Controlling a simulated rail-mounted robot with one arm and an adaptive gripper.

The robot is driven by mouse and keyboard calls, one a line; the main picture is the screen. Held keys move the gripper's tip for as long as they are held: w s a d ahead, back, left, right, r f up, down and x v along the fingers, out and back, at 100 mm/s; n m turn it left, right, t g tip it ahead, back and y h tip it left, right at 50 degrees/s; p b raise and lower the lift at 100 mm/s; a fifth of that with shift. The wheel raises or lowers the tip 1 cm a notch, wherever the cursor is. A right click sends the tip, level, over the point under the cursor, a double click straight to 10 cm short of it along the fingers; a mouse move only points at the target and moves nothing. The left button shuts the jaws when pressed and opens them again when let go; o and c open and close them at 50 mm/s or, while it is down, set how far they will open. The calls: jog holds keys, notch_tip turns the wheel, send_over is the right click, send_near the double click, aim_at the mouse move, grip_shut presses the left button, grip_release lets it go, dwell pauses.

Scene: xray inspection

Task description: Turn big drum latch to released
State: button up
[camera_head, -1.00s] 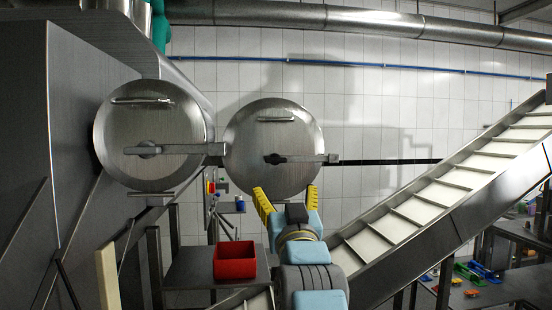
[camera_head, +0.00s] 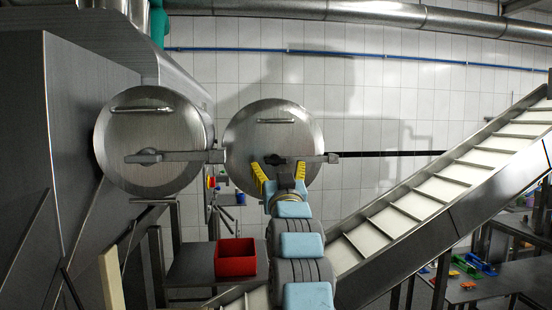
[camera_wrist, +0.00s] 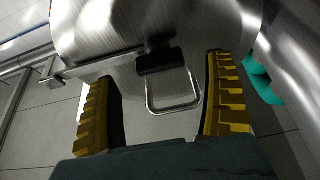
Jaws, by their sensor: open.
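Two round steel drum lids face me in the head view. The left lid (camera_head: 150,118) looks slightly larger, and its latch bar (camera_head: 185,156) lies level, pointing right from a central hub. The right lid (camera_head: 275,138) has a similar level latch bar (camera_head: 305,158) reaching its right edge from a dark hub. My gripper (camera_head: 278,170) is open and empty, its yellow fingers in front of the right lid's latch. I cannot tell whether they touch it. In the wrist view, the open gripper (camera_wrist: 160,82) has a latch bar (camera_wrist: 105,61) and dark block (camera_wrist: 160,60) ahead.
A red bin (camera_head: 235,258) stands on a table at lower left of my arm. An inclined conveyor (camera_head: 430,200) rises to the right. A table with small coloured items (camera_head: 475,266) stands at lower right. A wire loop handle (camera_wrist: 172,106) shows between the fingers.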

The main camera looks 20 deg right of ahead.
aim_at(276, 163)
jog(key=shift+p+x, duration=0.5)
jog(key=shift+x, duration=1.3)
jog(key=c, duration=1.3)
jog(key=shift+o, duration=0.2)
